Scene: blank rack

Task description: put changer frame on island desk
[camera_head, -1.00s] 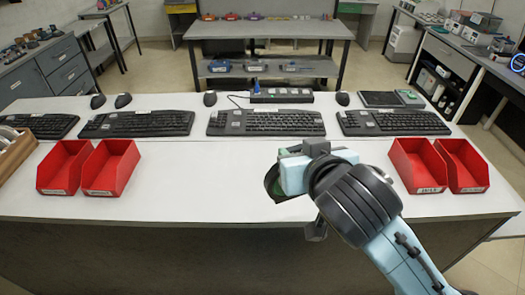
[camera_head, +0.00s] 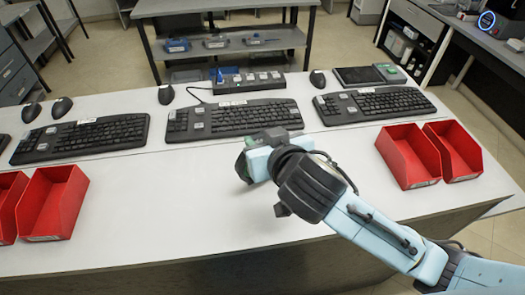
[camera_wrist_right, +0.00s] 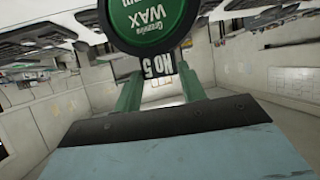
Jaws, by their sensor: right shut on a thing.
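My right gripper (camera_head: 243,163) is over the front middle of the white desk (camera_head: 150,215) and points left. In the right wrist view its two green fingers (camera_wrist_right: 161,86) are shut on a round thing with a green, lettered top (camera_wrist_right: 152,16) and a dark rim. The lettering includes "WAX". In the head view this thing is mostly hidden by the gripper, and I cannot tell whether it touches the desk. I cannot make out which thing is the changer frame. My left gripper is not in view.
Red bins stand at the right (camera_head: 407,157) and left (camera_head: 52,203) of the desk. Keyboards (camera_head: 233,120) and mice line the back, with a black strip box (camera_head: 247,82) behind. The desk front between the left bins and my gripper is clear.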

